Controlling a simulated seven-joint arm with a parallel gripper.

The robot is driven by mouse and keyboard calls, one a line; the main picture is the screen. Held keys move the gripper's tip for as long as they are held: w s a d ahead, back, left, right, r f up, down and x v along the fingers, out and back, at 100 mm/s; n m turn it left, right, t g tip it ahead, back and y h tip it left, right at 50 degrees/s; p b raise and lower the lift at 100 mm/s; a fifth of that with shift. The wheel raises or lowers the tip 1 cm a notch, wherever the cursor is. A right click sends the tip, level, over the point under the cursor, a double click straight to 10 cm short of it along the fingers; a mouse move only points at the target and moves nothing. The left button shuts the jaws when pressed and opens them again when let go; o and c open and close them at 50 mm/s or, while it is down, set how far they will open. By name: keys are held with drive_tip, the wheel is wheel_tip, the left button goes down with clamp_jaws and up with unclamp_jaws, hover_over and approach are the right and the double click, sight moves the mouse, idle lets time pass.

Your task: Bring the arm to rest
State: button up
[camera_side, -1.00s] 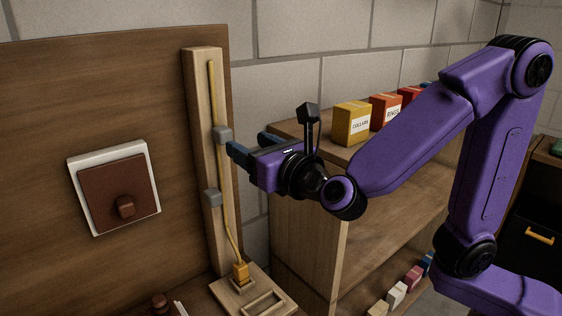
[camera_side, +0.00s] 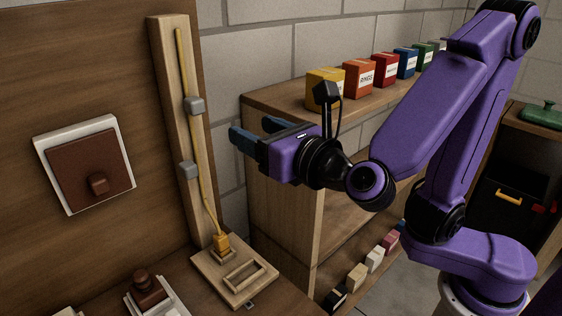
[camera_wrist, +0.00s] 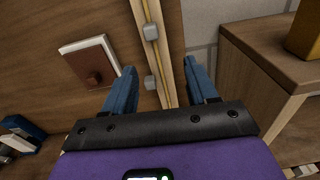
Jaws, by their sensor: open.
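My gripper (camera_side: 252,130) is open and empty. It is held in the air to the right of the wooden post in the side view, with its blue fingers pointing left. In the wrist view my gripper (camera_wrist: 161,66) has its two fingers spread apart, with the post (camera_wrist: 171,25) seen beyond and between them. The post (camera_side: 165,75) carries a yellow cord (camera_side: 184,70) held by two grey clips, the upper clip (camera_side: 194,105) and the lower clip (camera_side: 187,171). The cord ends in a yellow plug (camera_side: 221,243) at a wooden base. No finger visibly touches the post.
A brown-faced panel with a knob (camera_side: 92,165) is on the board at left. A wooden shelf (camera_side: 262,105) with several coloured boxes stands behind my gripper. A wooden base plate (camera_side: 262,289) and a brown-knobbed item (camera_side: 149,290) lie low in front.

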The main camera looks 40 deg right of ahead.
drive_tip(key=s+d+f+m+g+h, duration=0.2)
drive_tip(key=s+d+f+m+g, duration=0.1)
drive_tip(key=d+f+m+g, duration=0.3)
drive_tip(key=s+d+f+m+g+h, duration=0.1)
drive_tip(key=s+d+f+m+g, duration=0.1)
drive_tip(key=d+f+m+g, duration=0.5)
drive_tip(key=s+d+f+m+g+y, duration=0.1)
drive_tip(key=s+f+m+g+y, duration=0.1)
drive_tip(key=s+m, duration=0.3)
drive_tip(key=s+d+f+m+g+y, duration=0.2)
drive_tip(key=s+m, duration=0.2)
drive_tip(key=s, duration=0.6)
drive_tip(key=shift+d+m, duration=0.15)
drive_tip(key=shift+m, duration=0.25)
